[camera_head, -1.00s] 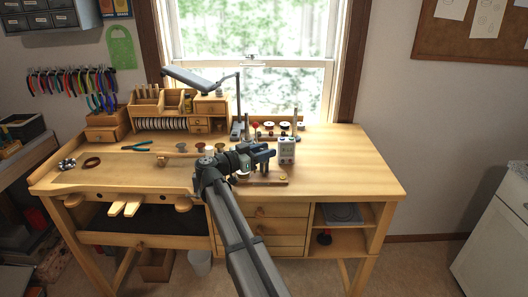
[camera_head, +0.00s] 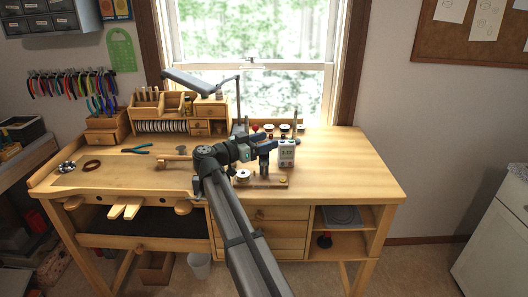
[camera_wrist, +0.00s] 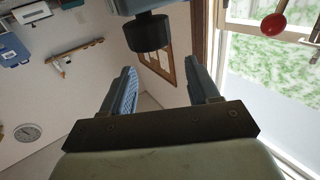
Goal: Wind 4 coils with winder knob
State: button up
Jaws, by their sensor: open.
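The winder is a small wooden base (camera_head: 266,185) near the bench's front edge, right of the middle. The wire is too small to make out.
A grey box with a number display (camera_head: 287,152) stands just behind the knob, close to my gripper. Several spools (camera_head: 285,128) stand at the back. A lamp (camera_head: 203,83) leans over the wooden organiser (camera_head: 195,108). The bench's right side (camera_head: 350,165) is clear.

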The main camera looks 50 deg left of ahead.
jog(key=shift+r, duration=2.75)
jog(key=shift+s+f, duration=0.8)
jog(key=shift+f, duration=0.3)
jog(key=s+d+f+n+y, duration=0.5)
jog(key=s+d+f+y, duration=0.3)
jog(key=d, duration=0.1)
jog(key=w+a+y, duration=0.1)
jog(key=w+a, duration=0.2)
jog(key=w, duration=0.1)
jog(key=w+a+n+y, duration=0.1)
jog(key=w+a, duration=0.2)
jog(key=w+a+n+g+y, duration=0.1)
jog(key=w+a, duration=0.3)
jog(key=shift+w, duration=0.3)
